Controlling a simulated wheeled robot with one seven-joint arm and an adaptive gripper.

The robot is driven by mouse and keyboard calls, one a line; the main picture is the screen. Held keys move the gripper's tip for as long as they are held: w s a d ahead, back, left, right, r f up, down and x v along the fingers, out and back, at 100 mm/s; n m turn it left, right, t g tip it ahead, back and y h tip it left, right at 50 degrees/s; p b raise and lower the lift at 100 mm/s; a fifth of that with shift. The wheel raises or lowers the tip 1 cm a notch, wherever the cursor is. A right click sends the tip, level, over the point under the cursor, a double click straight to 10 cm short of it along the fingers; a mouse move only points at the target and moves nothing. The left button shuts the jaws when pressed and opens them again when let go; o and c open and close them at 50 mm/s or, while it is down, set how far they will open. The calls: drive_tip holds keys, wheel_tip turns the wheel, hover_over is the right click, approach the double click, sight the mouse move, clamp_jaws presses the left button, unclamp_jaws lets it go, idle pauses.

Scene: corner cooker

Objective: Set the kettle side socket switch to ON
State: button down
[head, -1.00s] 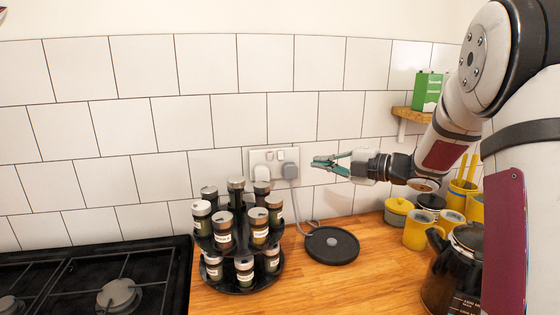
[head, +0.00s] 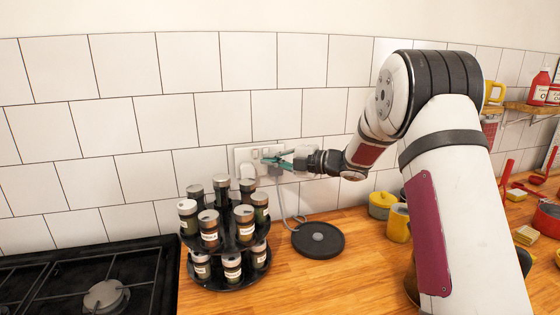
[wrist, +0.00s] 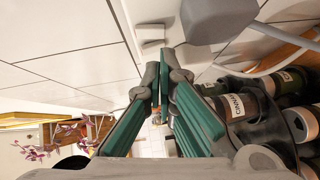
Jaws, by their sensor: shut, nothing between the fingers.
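The white double socket plate (head: 239,158) is on the tiled wall behind the spice rack. A white plug sits at its left and a grey plug (head: 275,171) at its right, with a grey cable running down towards the round black kettle base (head: 318,240). My gripper (head: 265,160) is shut and empty, its fingertips in front of the plate's right half, close to the right switch. The fingers partly cover that switch, so its position cannot be told. In the wrist view the fingertips (wrist: 161,75) point at the plate (wrist: 150,10), beside the large grey plug (wrist: 215,18); contact is unclear.
The spice rack (head: 226,262) stands below and left of the socket, close to my gripper. The hob (head: 85,285) is further left. Yellow pots (head: 381,205) stand to the right. My arm hides most of the kettle.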

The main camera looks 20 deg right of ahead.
drive_tip(key=shift+w, duration=0.5)
drive_tip(key=shift+f, duration=0.1)
drive_tip(key=shift+w+f+n+b, duration=0.4)
drive_tip(key=shift+b, duration=0.55)
drive_tip(key=shift+w+f+t+y+b, duration=0.1)
drive_tip(key=shift+w+t+y+b, duration=0.05)
drive_tip(key=shift+t+y+b, duration=0.3)
drive_tip(key=shift+f+n+t+y+b, duration=0.2)
drive_tip(key=shift+n+b, duration=0.4)
drive_tip(key=shift+b, duration=0.65)
drive_tip(key=shift+d+r, duration=0.1)
drive_tip(key=shift+d, duration=0.05)
drive_tip(key=v, duration=0.8)
drive_tip(key=shift+s, duration=0.2)
